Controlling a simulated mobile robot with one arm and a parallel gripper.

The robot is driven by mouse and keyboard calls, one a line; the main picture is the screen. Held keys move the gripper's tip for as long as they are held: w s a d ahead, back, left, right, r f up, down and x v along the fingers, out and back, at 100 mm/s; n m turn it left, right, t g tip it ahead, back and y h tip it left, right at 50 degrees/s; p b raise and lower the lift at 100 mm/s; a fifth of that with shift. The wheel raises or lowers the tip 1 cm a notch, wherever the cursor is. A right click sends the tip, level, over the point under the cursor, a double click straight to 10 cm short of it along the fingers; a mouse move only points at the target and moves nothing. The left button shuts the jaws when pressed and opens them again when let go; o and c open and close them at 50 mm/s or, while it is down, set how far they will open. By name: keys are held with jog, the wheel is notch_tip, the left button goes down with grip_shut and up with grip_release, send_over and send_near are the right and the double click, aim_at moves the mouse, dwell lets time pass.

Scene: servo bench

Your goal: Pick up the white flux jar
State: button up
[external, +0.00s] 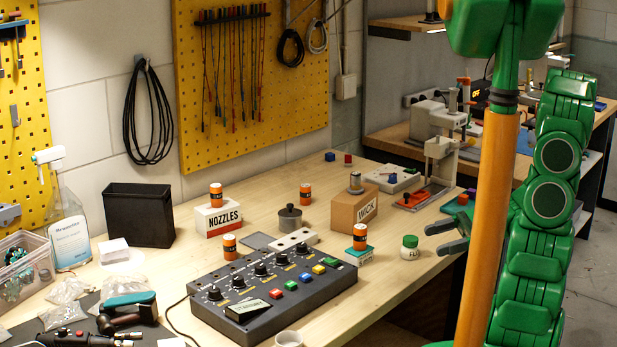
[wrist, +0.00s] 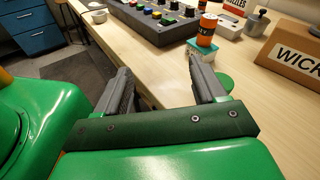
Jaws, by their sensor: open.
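The white flux jar (external: 409,253) stands upright near the front edge of the bench, with a green lid and a small label. In the wrist view only its round green lid (wrist: 227,83) clearly shows, just outside the right finger, which may hide part of the jar. My gripper (external: 434,240) is open and empty, a short way right of the jar in the external view. In the wrist view its fingers (wrist: 162,80) are spread over the bench edge, and the jar is not between them.
A teal box (external: 359,257) with an orange bottle (external: 360,237) on it stands left of the jar. The WICK box (external: 362,208) is behind. A dark control box (external: 270,286) lies farther left. Bare bench (external: 385,268) surrounds the jar in front.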

aim_at(416, 238)
jog(key=w+d+f+m+t+y, duration=0.2)
jog(key=w+d+f+m+t, duration=0.15)
jog(key=w+m+t, duration=0.25)
jog(key=shift+w+f+x, duration=0.15)
jog(key=shift+f+x, duration=0.05)
jog(key=shift+x, duration=1.75)
jog(key=shift+w+f+x, duration=0.1)
jog(key=shift+f+x, duration=0.05)
jog(key=shift+x, duration=1.85)
jog(key=c, duration=1.2)
